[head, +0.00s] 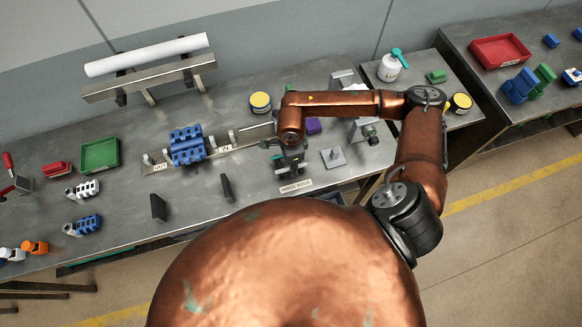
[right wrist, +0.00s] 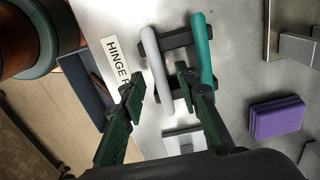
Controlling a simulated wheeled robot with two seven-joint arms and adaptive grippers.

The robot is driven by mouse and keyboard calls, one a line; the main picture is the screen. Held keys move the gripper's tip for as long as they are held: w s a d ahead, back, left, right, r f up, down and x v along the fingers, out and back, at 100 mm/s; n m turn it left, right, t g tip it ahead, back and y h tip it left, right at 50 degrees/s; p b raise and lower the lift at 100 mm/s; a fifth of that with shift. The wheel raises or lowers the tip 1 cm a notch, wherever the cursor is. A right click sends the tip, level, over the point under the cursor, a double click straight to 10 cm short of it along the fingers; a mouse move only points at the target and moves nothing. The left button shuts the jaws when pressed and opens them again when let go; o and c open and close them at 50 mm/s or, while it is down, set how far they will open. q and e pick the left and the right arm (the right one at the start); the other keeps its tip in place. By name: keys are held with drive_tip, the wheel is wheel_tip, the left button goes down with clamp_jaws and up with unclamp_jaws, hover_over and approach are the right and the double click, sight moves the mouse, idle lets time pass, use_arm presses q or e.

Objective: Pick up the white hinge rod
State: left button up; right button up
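The white hinge rod (right wrist: 156,72) lies in a dark rack (right wrist: 178,40) beside a teal rod (right wrist: 202,52). My right gripper (right wrist: 160,82) is open, its green fingers apart. In the right wrist view the white rod appears between the two fingertips, with the teal rod outside the right finger. I cannot tell how far the fingertips are above the rod, and no contact is clear. In the head view my right gripper (head: 291,164) is over the rack and largely hides the rods. My left gripper is not in view.
A label (head: 296,186) marks the hinge rods. A purple block (right wrist: 277,117) lies to the right in the wrist view. A blue hinged part (head: 187,146) sits on a metal rail left of the gripper. A yellow-lidded jar (head: 260,103) stands behind.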

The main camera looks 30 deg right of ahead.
clamp_jaws()
idle(0.3)
